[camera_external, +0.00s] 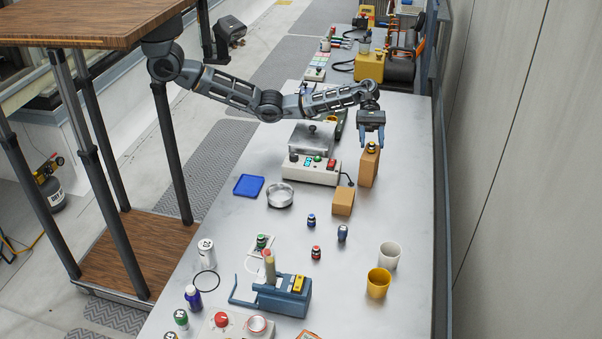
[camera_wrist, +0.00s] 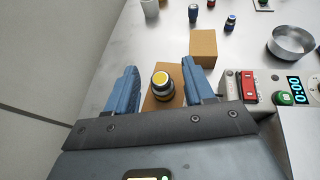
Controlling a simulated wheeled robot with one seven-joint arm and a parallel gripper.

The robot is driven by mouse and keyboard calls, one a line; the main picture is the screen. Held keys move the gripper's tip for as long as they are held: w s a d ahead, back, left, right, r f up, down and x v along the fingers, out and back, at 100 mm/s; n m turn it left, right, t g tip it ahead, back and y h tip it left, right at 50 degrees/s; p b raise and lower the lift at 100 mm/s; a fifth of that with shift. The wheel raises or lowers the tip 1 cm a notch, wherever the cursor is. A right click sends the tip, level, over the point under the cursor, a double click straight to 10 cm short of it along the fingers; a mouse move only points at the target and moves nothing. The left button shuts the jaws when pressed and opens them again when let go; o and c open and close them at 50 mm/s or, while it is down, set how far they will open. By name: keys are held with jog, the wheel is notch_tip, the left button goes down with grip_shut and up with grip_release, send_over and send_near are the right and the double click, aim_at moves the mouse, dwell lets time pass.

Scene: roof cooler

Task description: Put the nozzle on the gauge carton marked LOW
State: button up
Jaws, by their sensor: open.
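A small dark nozzle-like piece with a yellow top (camera_external: 371,148) stands upright on a tall brown carton (camera_external: 368,168). It also shows in the wrist view (camera_wrist: 161,80), with the tall carton's top (camera_wrist: 149,103) under it. My gripper (camera_external: 371,143) is open and points down over this carton. In the wrist view its fingertips (camera_wrist: 159,66) lie on either side of the yellow-topped piece, with visible gaps. A shorter brown carton (camera_external: 343,201) stands just in front, its top bare; it shows in the wrist view too (camera_wrist: 203,43). I cannot read LOW on either carton.
Similar small pieces with blue (camera_external: 311,220), red (camera_external: 316,252) and dark blue (camera_external: 343,233) tops stand nearer the camera. A device with a steel plate (camera_external: 310,170) and a metal dish (camera_external: 280,195) are left of the cartons. White (camera_external: 389,255) and yellow (camera_external: 378,283) cups stand front right.

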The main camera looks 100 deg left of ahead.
jog(key=v, duration=1)
jog(key=shift+a+r, duration=0.25)
jog(key=shift+a, duration=0.1)
